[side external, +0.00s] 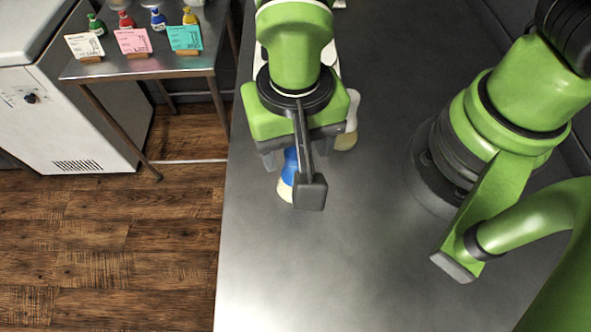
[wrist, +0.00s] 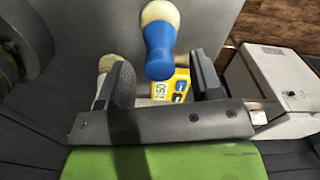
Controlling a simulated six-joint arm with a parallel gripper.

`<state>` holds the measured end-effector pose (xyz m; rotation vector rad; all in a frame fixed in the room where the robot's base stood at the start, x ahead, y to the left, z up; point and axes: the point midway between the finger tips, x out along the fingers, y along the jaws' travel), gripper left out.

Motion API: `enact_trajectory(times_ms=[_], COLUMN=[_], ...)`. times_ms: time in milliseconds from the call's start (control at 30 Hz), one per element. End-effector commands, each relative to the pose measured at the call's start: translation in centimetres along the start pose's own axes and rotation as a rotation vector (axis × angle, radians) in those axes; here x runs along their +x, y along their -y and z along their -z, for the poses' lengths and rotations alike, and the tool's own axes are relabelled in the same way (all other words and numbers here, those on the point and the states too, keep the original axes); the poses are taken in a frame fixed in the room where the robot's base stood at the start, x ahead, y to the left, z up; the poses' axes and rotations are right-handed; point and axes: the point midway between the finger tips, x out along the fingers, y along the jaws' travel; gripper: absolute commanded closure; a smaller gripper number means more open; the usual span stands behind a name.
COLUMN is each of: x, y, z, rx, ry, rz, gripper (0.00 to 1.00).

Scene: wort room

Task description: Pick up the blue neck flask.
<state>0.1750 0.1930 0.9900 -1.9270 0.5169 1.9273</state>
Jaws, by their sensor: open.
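The blue neck flask (side external: 289,168) is on the metal table, under my gripper (side external: 299,150) in the side view. Its blue neck shows, with part of its cream body below; my gripper's dark parts hide the rest. In the wrist view the flask (wrist: 159,45) shows its cream end at the top and its blue part reaching down toward the space between the fingers. My gripper (wrist: 163,82) is open there, with a dark finger on either side. I cannot tell whether either finger touches the flask.
A pale-necked flask (side external: 350,118) stands close to the right of my gripper. A yellow item (wrist: 182,84) with a printed label shows between the fingers in the wrist view. A side table (side external: 160,66) holds several small flasks and cards. The front of the metal table (side external: 300,270) is clear.

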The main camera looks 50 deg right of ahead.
Motion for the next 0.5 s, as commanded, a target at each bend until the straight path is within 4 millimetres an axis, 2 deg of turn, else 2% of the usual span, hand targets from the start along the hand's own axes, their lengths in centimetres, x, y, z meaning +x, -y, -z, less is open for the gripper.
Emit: enact_trajectory(times_ms=[167,433,500], x=[1.9,2.1,2.1], y=[0.0,0.0,0.0], z=[0.0,0.0,0.0], rx=[0.001,0.001,0.001], ry=[0.001,0.000,0.000], rz=[-0.001,0.002,0.002], gripper=[0.40,0.40,0.56])
